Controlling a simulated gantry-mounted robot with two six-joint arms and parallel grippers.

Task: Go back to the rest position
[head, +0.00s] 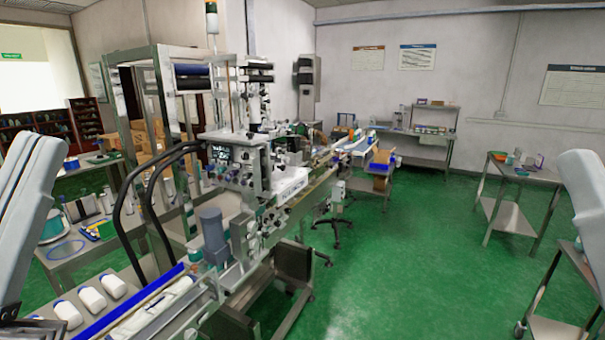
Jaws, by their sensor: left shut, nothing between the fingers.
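My left arm (28,205) comes in at the left edge of the head view. My left gripper (38,328) shows only as a dark part in the bottom left corner, cut off by the frame; it is shut and empty. The sleeve applicator machine (240,165) stands in the middle left, apart from both arms.
Several white bottles (92,298) lie beside the blue-edged conveyor (150,302) at lower left. A steel side table (62,252) holds small items. A steel cart (515,215) stands at right. Green floor (400,270) is clear in the middle right.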

